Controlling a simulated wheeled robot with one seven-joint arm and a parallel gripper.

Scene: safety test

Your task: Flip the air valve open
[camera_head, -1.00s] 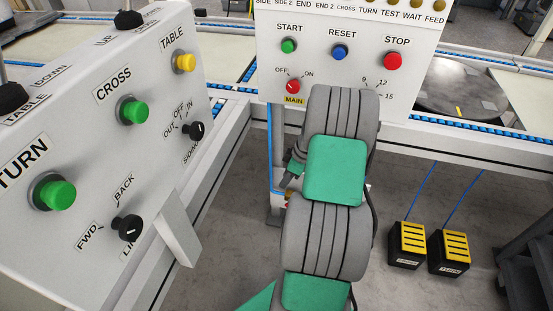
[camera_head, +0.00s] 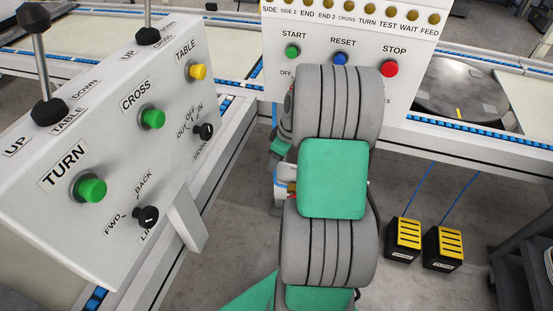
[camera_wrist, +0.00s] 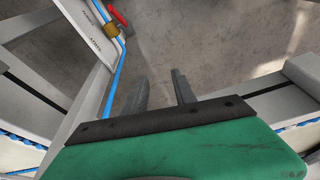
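The air valve (camera_wrist: 111,29) shows at the top of the wrist view as a small brass body with a red handle (camera_wrist: 118,12) pointing up and to the right. A blue hose (camera_wrist: 116,75) runs down from it. The valve sits beside a white labelled plate (camera_wrist: 90,25). My gripper (camera_wrist: 160,78) is open and empty, its two dark fingers apart. The fingertips are below and right of the valve in the picture, clear of it.
A control panel (camera_head: 110,215) with buttons, knobs and levers stands close on the left. Another panel (camera_head: 425,35) with START, RESET and STOP buttons stands behind my arm. Two black-yellow pedals (camera_head: 404,240) are on the floor at right. Open floor lies around them.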

